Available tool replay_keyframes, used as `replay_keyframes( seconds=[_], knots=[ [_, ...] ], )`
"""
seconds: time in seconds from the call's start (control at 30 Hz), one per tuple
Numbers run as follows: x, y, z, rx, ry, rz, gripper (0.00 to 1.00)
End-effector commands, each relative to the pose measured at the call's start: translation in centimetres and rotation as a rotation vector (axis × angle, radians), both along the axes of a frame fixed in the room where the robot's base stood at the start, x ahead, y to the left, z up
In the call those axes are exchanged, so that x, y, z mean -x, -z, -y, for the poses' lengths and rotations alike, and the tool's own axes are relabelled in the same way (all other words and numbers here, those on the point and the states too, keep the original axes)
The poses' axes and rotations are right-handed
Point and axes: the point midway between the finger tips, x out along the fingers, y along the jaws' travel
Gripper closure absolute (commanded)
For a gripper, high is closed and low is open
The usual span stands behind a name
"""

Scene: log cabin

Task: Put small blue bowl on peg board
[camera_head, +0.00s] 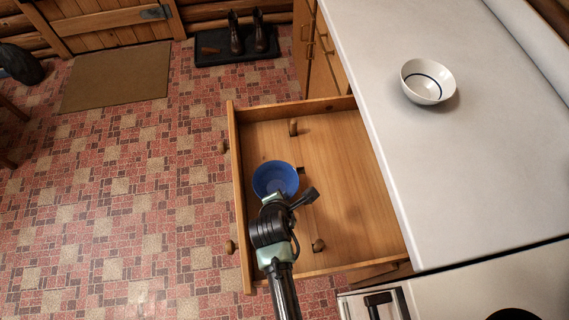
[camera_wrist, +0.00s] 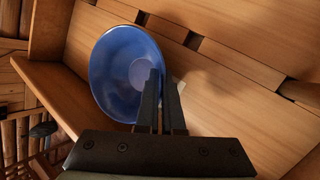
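The small blue bowl (camera_head: 274,178) is over the open wooden drawer, near its front wall; it also shows in the wrist view (camera_wrist: 112,75). My gripper (camera_wrist: 165,82) is at the bowl's near side, its two dark fingers close together with the rim between them, one finger inside the bowl and one outside. It appears shut on the rim. I cannot tell whether the bowl's underside touches the board. The peg board (camera_head: 350,190) is the drawer's wooden floor, with dark slots and upright wooden pegs (camera_head: 293,127) (camera_head: 318,245).
A white bowl (camera_head: 427,82) stands on the pale countertop (camera_head: 480,160) to the right. The drawer's front wall (camera_head: 240,200) and side walls stand up around the board. The board's right part is clear. Boots (camera_head: 236,35) stand on a dark mat at the back.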

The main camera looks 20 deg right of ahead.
Motion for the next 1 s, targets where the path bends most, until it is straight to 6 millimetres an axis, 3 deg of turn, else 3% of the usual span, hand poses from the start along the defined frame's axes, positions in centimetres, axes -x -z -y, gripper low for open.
replay_keyframes(
  seconds=[0.23, 0.43, 0.73, 1.0],
  knots=[
    [-0.1, 0.2, 0.0, 0.001, 0.001, 0.002, 1.00],
    [0.0, 0.2, 0.1, 0.000, 0.001, 0.000, 0.66],
    [0.0, 0.0, 0.0, 0.000, 0.001, 0.000, 0.66],
    [1.3, -2.5, -0.9, 0.000, 0.000, 0.000, 0.66]
  ],
)
